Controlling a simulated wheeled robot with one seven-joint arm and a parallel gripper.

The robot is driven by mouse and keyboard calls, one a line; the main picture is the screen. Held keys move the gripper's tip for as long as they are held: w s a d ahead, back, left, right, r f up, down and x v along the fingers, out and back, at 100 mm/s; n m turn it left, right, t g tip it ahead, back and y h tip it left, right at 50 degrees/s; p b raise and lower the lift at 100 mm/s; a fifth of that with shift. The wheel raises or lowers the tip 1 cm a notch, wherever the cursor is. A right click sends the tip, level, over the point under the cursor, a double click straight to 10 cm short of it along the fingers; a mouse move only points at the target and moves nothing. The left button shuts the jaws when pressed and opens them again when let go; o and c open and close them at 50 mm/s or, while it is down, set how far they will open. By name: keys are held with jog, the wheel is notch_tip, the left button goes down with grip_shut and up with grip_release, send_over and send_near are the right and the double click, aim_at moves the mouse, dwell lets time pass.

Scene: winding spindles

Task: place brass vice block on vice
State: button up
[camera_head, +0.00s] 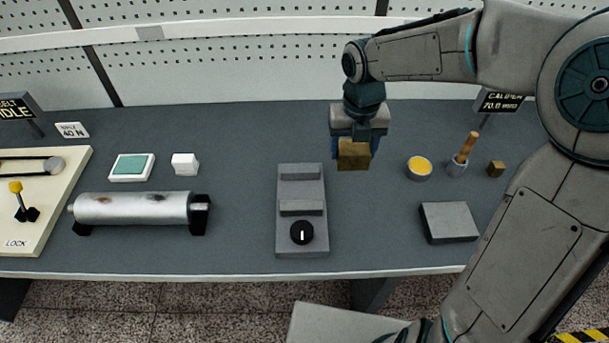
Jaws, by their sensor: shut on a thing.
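The brass vice block (354,155) is a small brownish-gold block. My gripper (353,142) points down and is shut on it, holding it over the back part of the bench, right of the vice. The vice (302,254) is a grey base on the bench with two raised crosswise jaws, a gap between them, and a black knob (302,232) at its front. The gap between the jaws looks empty. The fingers are partly hidden behind the block. I cannot tell the block's exact height above the bench.
A second small brass cube (496,169) lies at the right beside a pot with a wooden-handled tool (463,155) and a yellow-filled dish (419,168). A grey flat block (449,222) is front right. A metal roller (132,209) lies left. The bench around the vice is clear.

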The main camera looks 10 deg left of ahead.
send_over(301, 193)
notch_tip(301, 193, down, 7)
jog(key=shift+w+a+r, duration=0.1)
jog(key=shift+f, duration=2)
jog(key=shift+f, duration=0.2)
jog(key=o, duration=1.5)
jog(key=shift+o, duration=0.4)
notch_tip(301, 193, up, 12)
jog(key=shift+r, duration=0.2)
